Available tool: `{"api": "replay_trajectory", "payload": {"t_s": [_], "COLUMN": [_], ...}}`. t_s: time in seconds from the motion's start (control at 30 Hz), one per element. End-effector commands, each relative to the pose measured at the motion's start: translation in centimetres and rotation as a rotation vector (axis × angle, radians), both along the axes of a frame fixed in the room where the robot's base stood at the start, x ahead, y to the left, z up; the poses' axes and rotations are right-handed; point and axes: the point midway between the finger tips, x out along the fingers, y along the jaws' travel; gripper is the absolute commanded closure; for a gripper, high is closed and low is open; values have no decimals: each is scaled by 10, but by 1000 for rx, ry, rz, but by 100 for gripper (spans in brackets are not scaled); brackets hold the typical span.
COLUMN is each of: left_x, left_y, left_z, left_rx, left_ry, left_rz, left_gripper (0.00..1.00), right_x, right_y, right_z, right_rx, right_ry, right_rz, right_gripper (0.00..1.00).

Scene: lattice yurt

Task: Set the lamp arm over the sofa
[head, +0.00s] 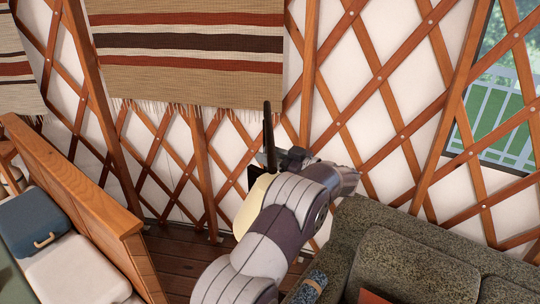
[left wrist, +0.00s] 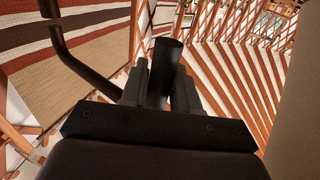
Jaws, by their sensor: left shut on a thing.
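The sofa (head: 405,265), dark speckled green-grey, fills the lower right of the head view. My left gripper (head: 293,157) is in the middle, left of and beyond the sofa's back corner. The left wrist view shows its fingers (left wrist: 160,88) shut on a short black bar, part of the lamp arm (left wrist: 165,65). A dark bent rod of the lamp (left wrist: 66,48) runs left of the fingers; in the head view a dark upright rod (head: 269,138) stands beside the gripper. A cream surface, apparently the lampshade (head: 252,207), is partly hidden by my arm. My right gripper is out of view.
A wooden bed frame or bench (head: 85,190) with a blue case (head: 38,222) and pale cushion (head: 75,272) stands at left. A lattice wall and striped hanging (head: 190,60) are behind. Some wooden floor (head: 180,255) is clear between bench and sofa.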

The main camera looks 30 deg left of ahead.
Motion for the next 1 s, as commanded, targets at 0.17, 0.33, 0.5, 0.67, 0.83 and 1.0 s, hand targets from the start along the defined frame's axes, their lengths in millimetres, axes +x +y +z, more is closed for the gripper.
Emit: {"api": "replay_trajectory", "payload": {"t_s": [0.17, 0.33, 0.5, 0.67, 0.83, 1.0], "left_x": [1, 1, 1, 0, 1, -1], "left_y": [0, 0, 0, 0, -3, -35], "left_z": [2, 2, 2, 2, 0, -5], "left_rx": [1, 2, 2, 1, 1, 0], "left_ry": [-3, -4, -5, -4, -3, -6], "left_rz": [10, 11, 10, 10, 9, 6], "left_gripper": [100, 100, 54, 51, 51, 51], "right_x": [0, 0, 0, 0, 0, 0], "right_y": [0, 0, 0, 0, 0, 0], "right_z": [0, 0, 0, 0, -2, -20], "right_rx": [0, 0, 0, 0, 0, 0], "right_ry": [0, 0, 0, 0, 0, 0], "right_rz": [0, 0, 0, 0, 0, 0], "right_gripper": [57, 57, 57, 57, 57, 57]}}
